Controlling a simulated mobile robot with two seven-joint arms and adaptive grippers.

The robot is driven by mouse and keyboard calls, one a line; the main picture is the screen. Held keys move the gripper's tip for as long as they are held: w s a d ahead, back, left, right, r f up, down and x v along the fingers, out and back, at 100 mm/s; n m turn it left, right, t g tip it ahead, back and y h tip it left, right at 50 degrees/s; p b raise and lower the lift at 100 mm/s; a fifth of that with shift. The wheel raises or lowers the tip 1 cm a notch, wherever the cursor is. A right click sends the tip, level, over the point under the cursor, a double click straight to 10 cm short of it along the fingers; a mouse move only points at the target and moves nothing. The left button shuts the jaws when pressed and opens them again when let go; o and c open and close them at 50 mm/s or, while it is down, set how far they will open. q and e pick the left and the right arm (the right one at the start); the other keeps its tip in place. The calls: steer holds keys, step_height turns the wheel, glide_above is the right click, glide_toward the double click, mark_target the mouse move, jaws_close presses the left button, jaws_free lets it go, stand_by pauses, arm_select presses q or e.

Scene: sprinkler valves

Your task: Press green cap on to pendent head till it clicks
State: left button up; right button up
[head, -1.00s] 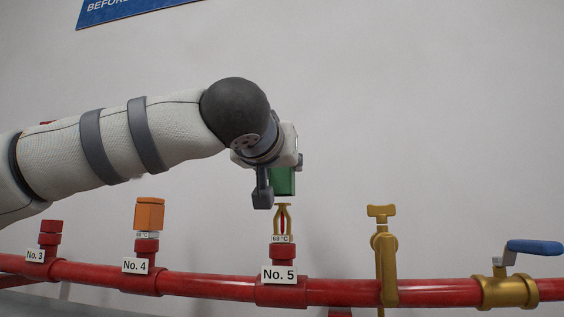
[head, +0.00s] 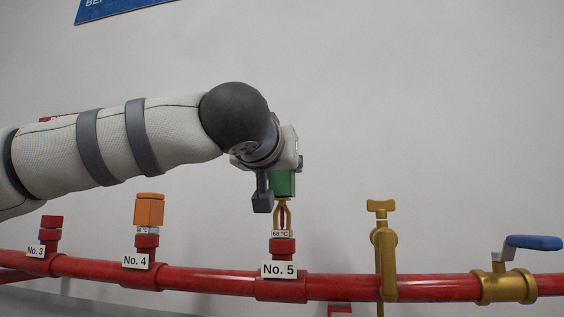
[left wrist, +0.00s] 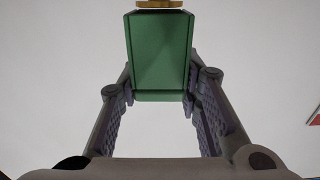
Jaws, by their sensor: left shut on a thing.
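The green cap (head: 284,184) is held in my left gripper (head: 276,188), which is shut on it; the cap also shows between the two fingers in the left wrist view (left wrist: 160,52). The brass sprinkler head (head: 282,215) with a red bulb stands upright on outlet No. 5, directly below the cap. The cap's lower edge meets or covers the top of the head; I cannot tell how far it is seated. In the left wrist view a brass edge (left wrist: 159,4) shows at the cap's far end. My right gripper is not in view.
A red pipe (head: 210,280) runs across the bottom. An orange cap (head: 149,209) sits on outlet No. 4, left. A red plug (head: 51,228) is on No. 3. A brass tap (head: 382,250) and a blue-handled valve (head: 508,280) stand to the right.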

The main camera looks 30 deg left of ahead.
mark_target(280, 195)
arm_select(q)
steer(key=shift+f, duration=2.7)
steer(key=o, duration=1.2)
steer(key=shift+o, duration=0.2)
steer(key=shift+s, duration=0.1)
steer(key=v, duration=0.7)
steer(key=shift+s, duration=0.4)
steer(key=shift+d, duration=0.1)
